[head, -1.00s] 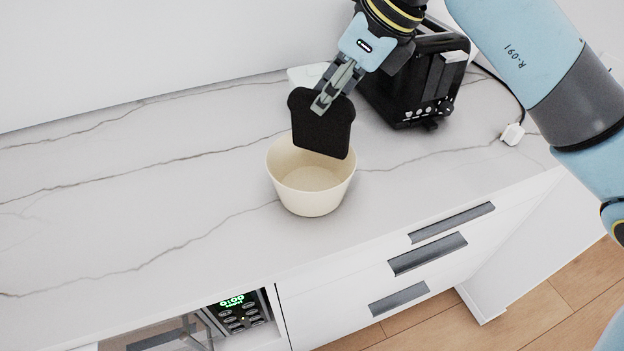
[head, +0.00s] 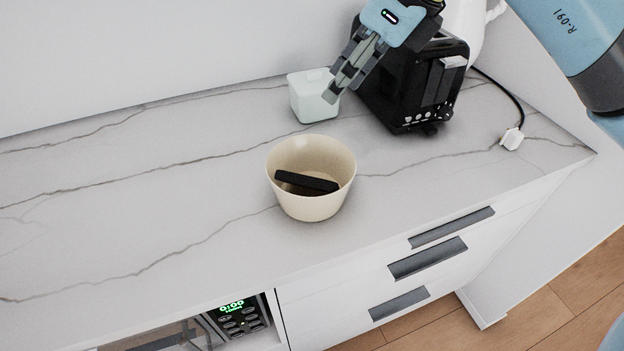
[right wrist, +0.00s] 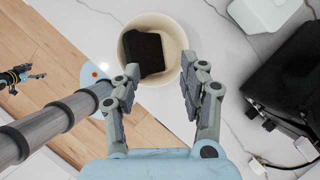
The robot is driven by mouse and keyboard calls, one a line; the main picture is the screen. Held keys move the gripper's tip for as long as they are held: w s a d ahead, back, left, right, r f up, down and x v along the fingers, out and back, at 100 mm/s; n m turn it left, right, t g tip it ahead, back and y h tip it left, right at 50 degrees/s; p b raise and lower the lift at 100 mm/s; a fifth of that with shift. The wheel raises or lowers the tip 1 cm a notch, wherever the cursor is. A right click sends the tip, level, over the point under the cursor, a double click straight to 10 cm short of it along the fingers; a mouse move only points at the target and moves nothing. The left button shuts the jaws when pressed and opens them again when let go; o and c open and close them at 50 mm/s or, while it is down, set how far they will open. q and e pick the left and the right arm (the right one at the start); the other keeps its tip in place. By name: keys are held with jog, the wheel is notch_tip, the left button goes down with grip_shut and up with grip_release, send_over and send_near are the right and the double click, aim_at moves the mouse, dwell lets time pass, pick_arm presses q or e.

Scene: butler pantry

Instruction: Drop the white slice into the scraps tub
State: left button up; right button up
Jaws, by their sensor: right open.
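A black, toast-shaped slice (head: 308,181) lies tilted inside the round cream tub (head: 338,206); no white slice is in view. In the right wrist view the slice (right wrist: 150,53) lies in the tub (right wrist: 178,35) with a broad face showing. My right gripper (head: 342,88) is open and empty, above and behind the tub towards the toaster. Its two spread fingers also show in the right wrist view (right wrist: 158,72). My left gripper (right wrist: 20,76) seems to show small at the left edge of the right wrist view, its jaws too small to judge.
A black toaster (head: 420,95) stands behind the tub at the right, beside a pale lidded box (head: 312,100). A white kettle (head: 468,28) is partly hidden. A white plug (head: 512,139) lies on the counter (head: 130,200). The counter left of the tub is clear.

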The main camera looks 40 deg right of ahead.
jog(key=v, duration=0.7)
jog(key=shift+r, duration=0.25)
jog(key=shift+s, duration=0.15)
